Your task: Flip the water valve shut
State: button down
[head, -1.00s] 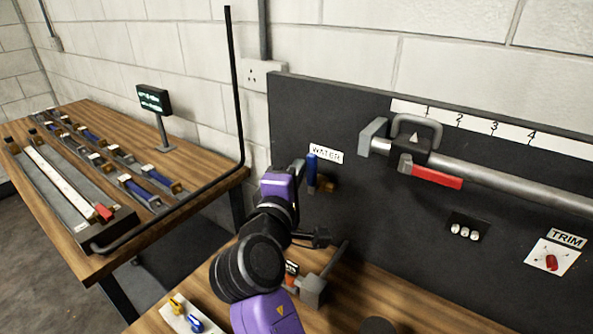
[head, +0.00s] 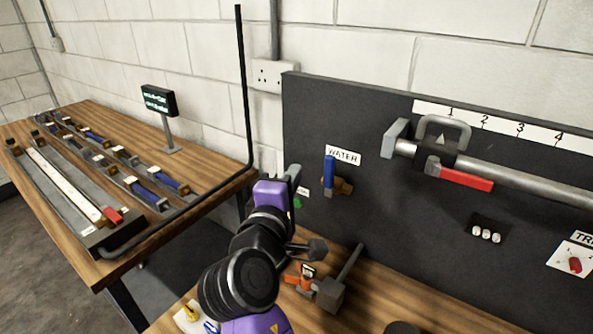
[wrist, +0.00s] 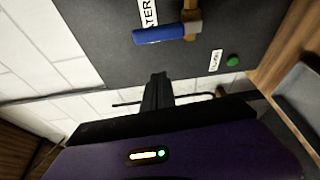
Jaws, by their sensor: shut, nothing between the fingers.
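The water valve has a blue lever (head: 329,172) standing upright on a brass body (head: 344,186), just below the WATER label (head: 343,155) on the dark panel. In the wrist view the blue lever (wrist: 160,35) lies across the top, joined to the brass body (wrist: 192,22). My gripper (head: 294,171) is left of the lever in the head view, with a gap between them. In the wrist view my gripper (wrist: 157,77) is shut and empty, with its tips below the lever in the picture and apart from it.
A green button (wrist: 232,60) sits on the panel near the valve. A clamp bar with a red lever (head: 466,180) crosses the panel at right. A grey block with a rod (head: 330,294) stands on the bench below. A black upright pole (head: 243,90) is at left.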

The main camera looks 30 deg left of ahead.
jog(key=v, duration=0.6)
jog(key=shift+s+b, duration=0.2)
jog(key=shift+b, duration=0.2)
jog(key=shift+d+f, duration=0.1)
